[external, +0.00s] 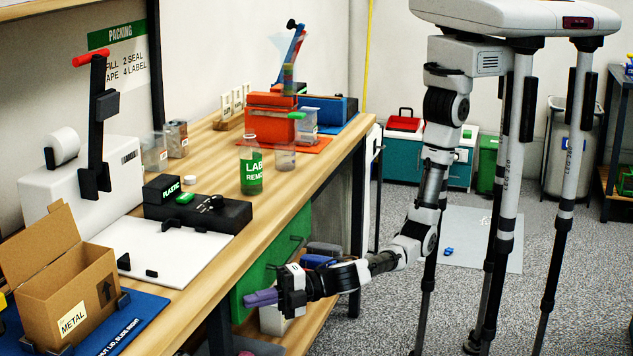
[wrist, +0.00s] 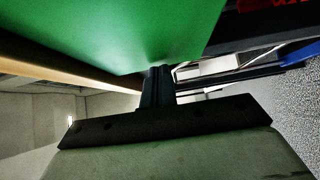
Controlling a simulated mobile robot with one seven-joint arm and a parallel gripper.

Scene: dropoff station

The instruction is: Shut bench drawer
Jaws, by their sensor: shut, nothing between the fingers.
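The bench drawer's green front (external: 268,268) shows under the bench's front edge, with a dark handle on it. How far it stands out from the bench I cannot tell. My gripper (external: 260,298) is low by the drawer's lower part, with its purple fingers pointing left. In the wrist view the green front (wrist: 120,30) fills the top, and my gripper's dark fingers (wrist: 157,75) are shut and empty at its lower edge. Whether they touch it I cannot tell.
The wooden bench top (external: 210,262) holds a cardboard box (external: 65,290), a green-labelled bottle (external: 251,168) and an orange bin (external: 270,117). A lower wooden shelf (external: 313,322) lies below the drawer, near my gripper. Grey floor (external: 400,315) is open to the right.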

